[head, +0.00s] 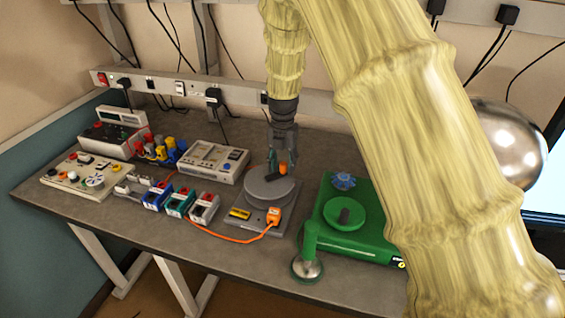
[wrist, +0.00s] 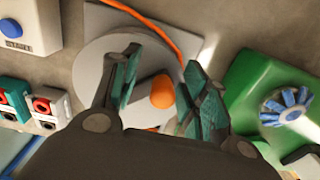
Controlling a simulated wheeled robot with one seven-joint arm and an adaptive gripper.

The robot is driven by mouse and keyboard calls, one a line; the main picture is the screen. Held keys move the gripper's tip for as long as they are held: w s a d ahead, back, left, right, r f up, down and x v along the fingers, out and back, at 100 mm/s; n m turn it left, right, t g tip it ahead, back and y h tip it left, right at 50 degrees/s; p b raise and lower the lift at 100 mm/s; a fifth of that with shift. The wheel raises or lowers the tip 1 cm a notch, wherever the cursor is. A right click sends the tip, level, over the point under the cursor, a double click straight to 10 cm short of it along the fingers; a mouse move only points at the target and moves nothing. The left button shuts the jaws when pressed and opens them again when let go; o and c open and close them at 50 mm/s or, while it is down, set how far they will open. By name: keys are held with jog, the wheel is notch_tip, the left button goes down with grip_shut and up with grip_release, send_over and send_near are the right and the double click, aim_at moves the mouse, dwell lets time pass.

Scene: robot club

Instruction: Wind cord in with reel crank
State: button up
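The cord reel is a grey round drum (head: 262,190) on a flat grey base (head: 252,222); the drum also shows in the wrist view (wrist: 92,72). An orange cord (head: 225,239) runs from an orange plug (head: 273,214) on the base leftward over the table. My gripper (head: 283,158) points down over the drum. In the wrist view its fingers (wrist: 160,88) are apart, one on each side of the handle, with gaps visible. Contact is not visible.
A green machine (head: 365,228) with a blue knob stands close right of the reel. Small blue, green and grey modules (head: 178,202) stand to the left, with a grey meter box (head: 212,160) behind. The grey table's (head: 225,262) front strip is mostly clear.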

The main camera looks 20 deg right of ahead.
jog(key=shift+s+r, duration=0.4)
jog(key=shift+s, duration=0.2)
jog(key=shift+s+r, duration=0.35)
jog(key=shift+s, duration=0.2)
jog(key=shift+a, duration=0.1)
jog(key=shift+c, duration=1.3)
jog(key=shift+w+f, duration=0.6)
jog(key=shift+w, duration=0.1)
jog(key=c, duration=0.7)
jog(key=shift+s+r, duration=0.2)
jog(key=shift+s, duration=0.05)
grip_shut()
jog(key=shift+w, duration=0.1)
